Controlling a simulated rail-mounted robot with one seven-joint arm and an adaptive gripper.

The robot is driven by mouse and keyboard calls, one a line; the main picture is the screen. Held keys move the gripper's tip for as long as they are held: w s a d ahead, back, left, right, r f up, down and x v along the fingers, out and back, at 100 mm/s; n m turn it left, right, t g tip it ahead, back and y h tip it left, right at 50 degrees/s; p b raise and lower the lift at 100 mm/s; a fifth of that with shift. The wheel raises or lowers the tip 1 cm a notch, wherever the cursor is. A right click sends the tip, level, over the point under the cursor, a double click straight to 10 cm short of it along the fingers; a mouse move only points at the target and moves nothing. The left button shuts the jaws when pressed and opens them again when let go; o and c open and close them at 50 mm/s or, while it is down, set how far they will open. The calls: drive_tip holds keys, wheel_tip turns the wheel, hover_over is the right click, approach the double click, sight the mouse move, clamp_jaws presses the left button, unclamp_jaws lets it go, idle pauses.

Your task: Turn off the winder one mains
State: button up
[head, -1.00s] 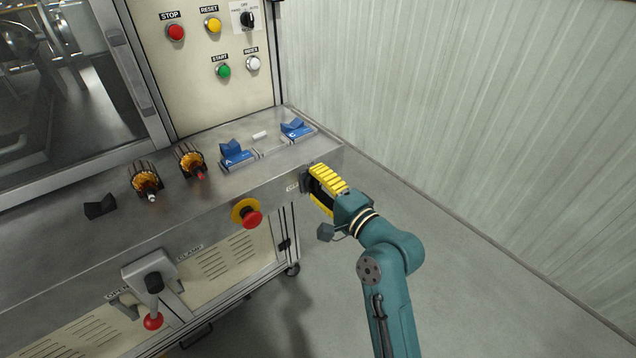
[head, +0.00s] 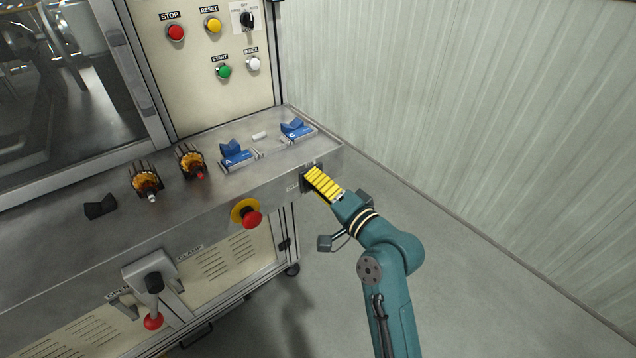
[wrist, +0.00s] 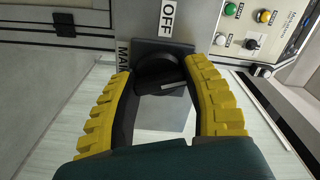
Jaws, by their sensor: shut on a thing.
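The mains switch is a black rotary knob (wrist: 158,70) on a dark square plate (wrist: 152,48), with an "OFF" label (wrist: 168,17) and a partly covered "MAIN" label (wrist: 122,52) by it in the wrist view. My gripper (wrist: 160,66) is shut on the knob, with a yellow ribbed finger on each side. A small pale mark shows on the knob's lower part; I cannot tell which setting it marks. In the head view my gripper (head: 311,174) meets the bench's front face near its right corner and hides most of the switch.
A red emergency button (head: 252,219) sits left of the switch, and a red-knobbed clamp lever (head: 154,300) is further left. Two armatures (head: 191,160) and blue holders (head: 237,155) stand on the bench top. Open floor lies to the right, up to the ribbed wall.

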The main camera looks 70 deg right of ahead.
drive_tip(key=n, duration=0.3)
drive_tip(key=shift+f+n+b, duration=0.1)
drive_tip(key=shift+n+b, duration=0.3)
drive_tip(key=n+b, duration=0.1)
drive_tip(key=n, duration=0.2)
drive_tip(key=shift+n, duration=0.3)
drive_tip(key=n+b, duration=0.2)
drive_tip(key=n, duration=0.3)
drive_tip(key=shift+n+b, duration=0.35)
drive_tip(key=shift+n, duration=0.35)
drive_tip(key=o, duration=1.2)
drive_tip(key=shift+s, duration=0.1)
drive_tip(key=v, duration=1.1)
drive_tip(key=shift+s+a, duration=0.2)
drive_tip(key=shift+s, duration=0.15)
